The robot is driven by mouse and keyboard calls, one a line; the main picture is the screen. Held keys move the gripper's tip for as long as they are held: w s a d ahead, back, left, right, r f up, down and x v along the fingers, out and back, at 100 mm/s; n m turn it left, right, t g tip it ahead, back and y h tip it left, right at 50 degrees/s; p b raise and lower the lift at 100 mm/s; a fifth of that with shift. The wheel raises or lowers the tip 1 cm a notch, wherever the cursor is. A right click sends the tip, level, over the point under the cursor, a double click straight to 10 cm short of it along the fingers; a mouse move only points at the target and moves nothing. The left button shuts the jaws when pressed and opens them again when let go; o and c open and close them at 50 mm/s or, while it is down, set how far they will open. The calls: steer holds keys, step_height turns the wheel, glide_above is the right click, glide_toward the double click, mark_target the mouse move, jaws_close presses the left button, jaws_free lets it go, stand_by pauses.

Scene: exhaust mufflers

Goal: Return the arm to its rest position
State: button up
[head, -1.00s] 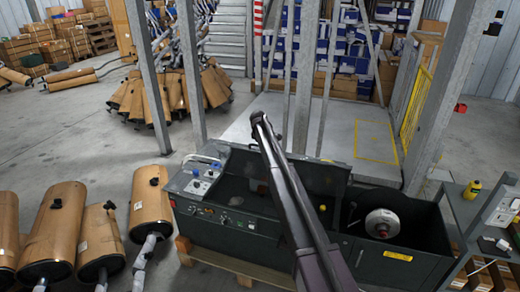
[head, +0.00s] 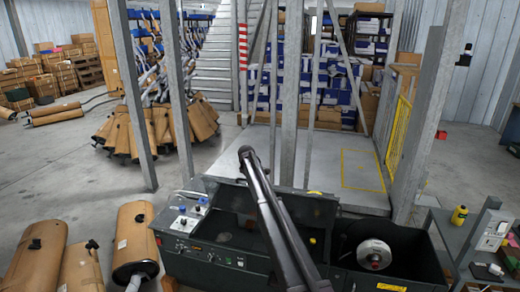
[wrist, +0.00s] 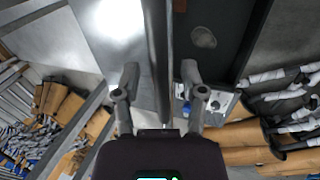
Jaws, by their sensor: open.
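My dark arm rises from the bottom middle of the head view, across the dark green machine (head: 205,262), up to a tip in front of its back edge. My gripper's fingers cannot be made out in the head view. In the wrist view, my gripper (wrist: 160,78) has its two grey fingers spread wide apart, with nothing held. A long dark bar passes behind the gap between them; I cannot tell whether it touches them. The machine's open trough (wrist: 212,45) shows beyond the fingers at the upper right.
Brown mufflers (head: 133,235) stand at the lower left, and more are piled (head: 158,132) behind. Steel posts (head: 289,90) rise behind the machine. A side bench (head: 455,238) with a yellow bottle (head: 459,215) is at the right. The floor at the left middle (head: 80,165) is clear.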

steer(key=s+d+r+m+t+p, duration=0.1)
steer(key=s+d+r+p, duration=0.15)
steer(key=d, duration=0.25)
steer(key=s+d+f+m+g+b, duration=0.1)
steer(key=s+d+m, duration=0.3)
steer(key=s, duration=1.3)
steer(key=s+d+f+m+g+b, duration=0.1)
steer(key=s+d+m, duration=0.4)
steer(key=s, duration=1.3)
steer(key=s+d+f+m+g+y+b, duration=0.1)
steer(key=s+d+m, duration=0.4)
steer(key=s+d, duration=0.6)
steer(key=s+g, duration=0.1)
steer(key=s, duration=0.6)
steer(key=shift+s+d+f, duration=0.2)
steer(key=shift+d+f, duration=0.05)
steer(key=shift+f, duration=0.05)
